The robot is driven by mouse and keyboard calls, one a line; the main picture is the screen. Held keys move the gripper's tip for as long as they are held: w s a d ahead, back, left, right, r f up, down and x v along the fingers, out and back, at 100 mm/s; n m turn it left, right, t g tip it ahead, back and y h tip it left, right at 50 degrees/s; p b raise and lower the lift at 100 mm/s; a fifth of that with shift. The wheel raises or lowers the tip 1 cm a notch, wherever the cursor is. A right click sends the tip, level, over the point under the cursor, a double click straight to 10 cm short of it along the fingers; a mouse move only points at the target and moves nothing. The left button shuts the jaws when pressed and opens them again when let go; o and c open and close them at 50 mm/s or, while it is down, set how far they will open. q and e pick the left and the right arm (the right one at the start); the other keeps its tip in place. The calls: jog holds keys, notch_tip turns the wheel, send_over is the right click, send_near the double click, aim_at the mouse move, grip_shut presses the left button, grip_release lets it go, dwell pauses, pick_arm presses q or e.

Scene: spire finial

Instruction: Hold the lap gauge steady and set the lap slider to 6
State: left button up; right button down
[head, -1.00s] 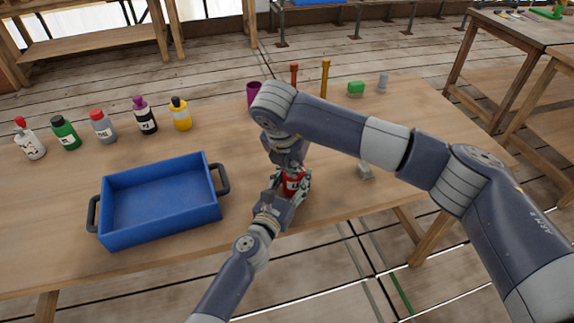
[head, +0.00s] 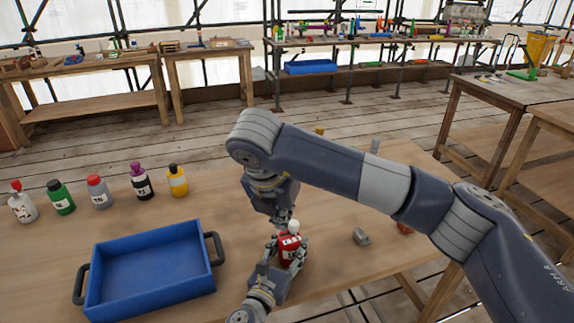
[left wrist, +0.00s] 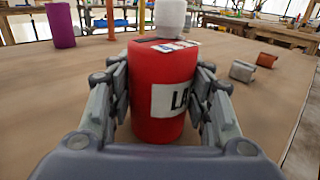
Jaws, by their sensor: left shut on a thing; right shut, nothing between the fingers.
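The lap gauge (head: 290,250) is a red cylinder with a white label and a white knob (head: 293,227) on top. In the left wrist view the gauge (left wrist: 160,90) stands upright, its label (left wrist: 172,100) partly readable as "LA". A small marked plate (left wrist: 175,45) lies on its top beside the white knob; its numbers are too small to read. My left gripper (head: 281,262) is shut on the gauge, a finger on each side. My right gripper (head: 284,219) is shut and empty, just above and beside the knob; I cannot tell whether it touches.
A blue tray (head: 95,281) with dark handles stands left of the gauge. Several bottles (head: 143,182) line the table behind it. A grey part (head: 361,237) lies to the right. In the left wrist view an orange-brown block (left wrist: 266,60) and a purple cylinder (left wrist: 61,25) stand farther back.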

pick_arm(q)
jog(key=o, duration=1.2)
jog(key=shift+s, duration=0.1)
